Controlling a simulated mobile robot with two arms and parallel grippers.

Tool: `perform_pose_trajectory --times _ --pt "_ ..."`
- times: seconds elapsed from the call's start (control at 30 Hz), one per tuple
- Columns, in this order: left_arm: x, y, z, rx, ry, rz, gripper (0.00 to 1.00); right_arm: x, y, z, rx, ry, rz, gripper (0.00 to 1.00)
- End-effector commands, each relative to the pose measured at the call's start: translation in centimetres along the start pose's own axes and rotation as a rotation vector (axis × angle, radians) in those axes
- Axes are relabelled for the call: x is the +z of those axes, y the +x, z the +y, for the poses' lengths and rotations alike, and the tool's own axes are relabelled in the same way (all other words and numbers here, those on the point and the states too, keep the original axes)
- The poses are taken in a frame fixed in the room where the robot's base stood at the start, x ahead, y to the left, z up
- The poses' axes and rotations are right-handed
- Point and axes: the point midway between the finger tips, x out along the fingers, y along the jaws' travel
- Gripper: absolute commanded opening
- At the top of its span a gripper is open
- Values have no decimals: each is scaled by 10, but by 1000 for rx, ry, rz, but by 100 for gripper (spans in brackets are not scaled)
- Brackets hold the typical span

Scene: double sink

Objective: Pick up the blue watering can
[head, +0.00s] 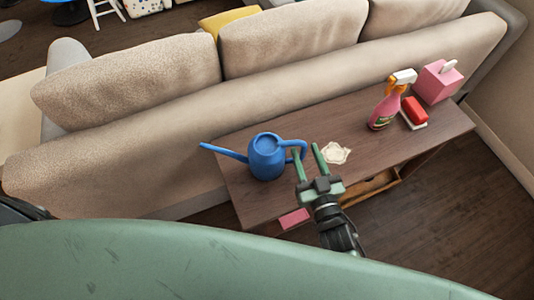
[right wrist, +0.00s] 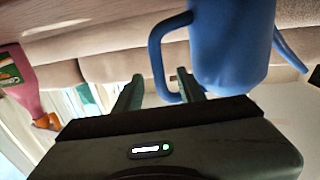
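The blue watering can (head: 266,157) stands upright on the wooden console table (head: 228,172) behind the sofa. Its spout points left and its loop handle points right, toward my right gripper (head: 306,149). The right gripper is open, with its two green fingers at the handle. In the right wrist view, which looks upside down, the can (right wrist: 228,45) is at upper right. Its handle appears between the fingers of the gripper (right wrist: 160,82); I cannot tell whether they touch it. My left gripper is not in view.
A crumpled cream cloth or paper (head: 336,153) lies right of the gripper. Farther right are a pink spray bottle (head: 384,112), a red item (head: 414,111) and a pink tissue box (head: 438,82). The beige sofa (head: 125,85) backs the table. An open shelf (head: 370,187) is below.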

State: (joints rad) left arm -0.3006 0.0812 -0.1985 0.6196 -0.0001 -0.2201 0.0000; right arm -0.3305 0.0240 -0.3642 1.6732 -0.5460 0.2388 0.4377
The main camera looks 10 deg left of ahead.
Motion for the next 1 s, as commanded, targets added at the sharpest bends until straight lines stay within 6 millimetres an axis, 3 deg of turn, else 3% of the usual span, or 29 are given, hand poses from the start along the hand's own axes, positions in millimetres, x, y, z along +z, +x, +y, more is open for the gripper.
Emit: perform_pose_trajectory --times 0.13,0.4,0.57,1.0 --pt "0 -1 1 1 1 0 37 0 18 0 0 0 0 40" --pt "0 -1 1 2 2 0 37 0 20 0 1 0 -1 40" --pt "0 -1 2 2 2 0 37 0 20 0 1 0 -1 0" --pt "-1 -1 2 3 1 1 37 1 20 0 1 0 -2 0"
